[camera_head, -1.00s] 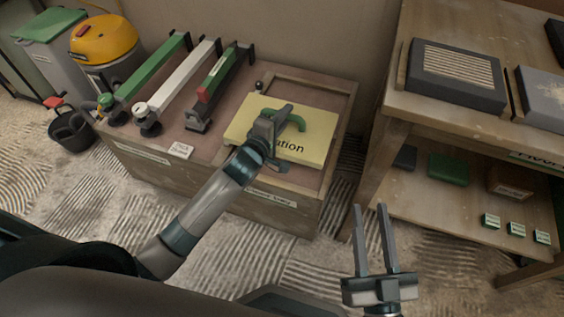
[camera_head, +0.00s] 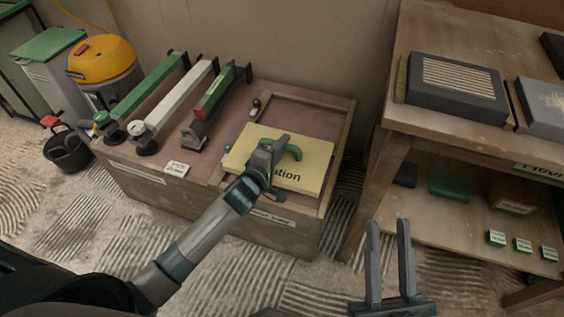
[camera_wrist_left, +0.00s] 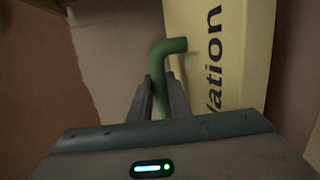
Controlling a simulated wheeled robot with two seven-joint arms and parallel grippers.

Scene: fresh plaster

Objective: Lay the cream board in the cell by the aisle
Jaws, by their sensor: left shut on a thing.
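The cream board (camera_head: 310,152) is a pale yellow panel with a green handle (camera_head: 292,150) and dark lettering ending in "ation". It is over the framed right-hand cell (camera_head: 300,112) of the low wooden chest (camera_head: 215,220); the cell's back floor shows bare and the board hides its front part. I cannot tell whether the board touches the chest. My left gripper (camera_head: 272,163) is shut on the green handle; the left wrist view also shows the handle (camera_wrist_left: 168,48) between its fingers, beside the board (camera_wrist_left: 200,70). My right gripper (camera_head: 388,262) is open and empty at the lower right.
Green, white and green-red long tools (camera_head: 217,92) lie on the chest's left part. A small black-knobbed item (camera_head: 256,106) is by the cell's back left corner. A wooden shelf unit (camera_head: 425,125) stands right. A yellow vacuum (camera_head: 102,62) and black bucket (camera_head: 66,146) stand left.

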